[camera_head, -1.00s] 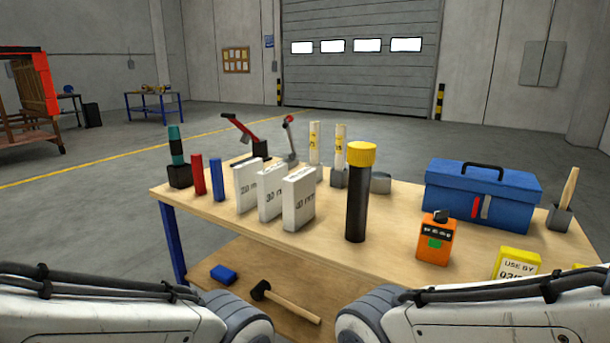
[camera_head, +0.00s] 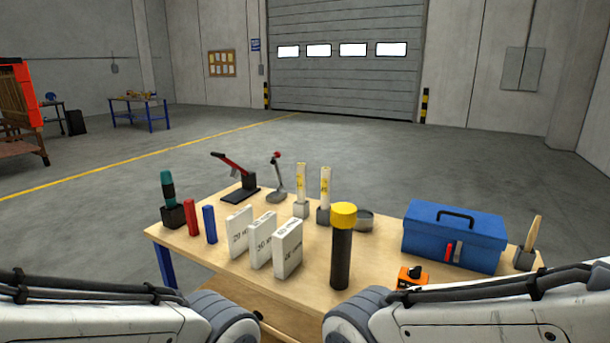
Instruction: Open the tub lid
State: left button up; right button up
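No object is plainly marked as the tub. A low round grey container (camera_head: 364,221) stands on the wooden workbench (camera_head: 190,247), behind a black cylinder with a yellow cap (camera_head: 342,245). Whether the grey container has a lid I cannot tell. A blue toolbox (camera_head: 453,238) with a black handle stands to its right, lid closed. Both my arms come in along the bottom edge, in front of the bench. Neither gripper shows in the view.
White thickness blocks (camera_head: 288,250), a red cylinder (camera_head: 190,218), a blue cylinder (camera_head: 209,224) and a red-handled lever tool (camera_head: 238,180) stand at the left. An orange device (camera_head: 411,278) is partly hidden by my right arm. A brush holder (camera_head: 525,258) stands far right.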

aim_at(477, 223)
jog(key=z, duration=0.55)
jog(key=i, duration=1)
jog(key=u, duration=0.55)
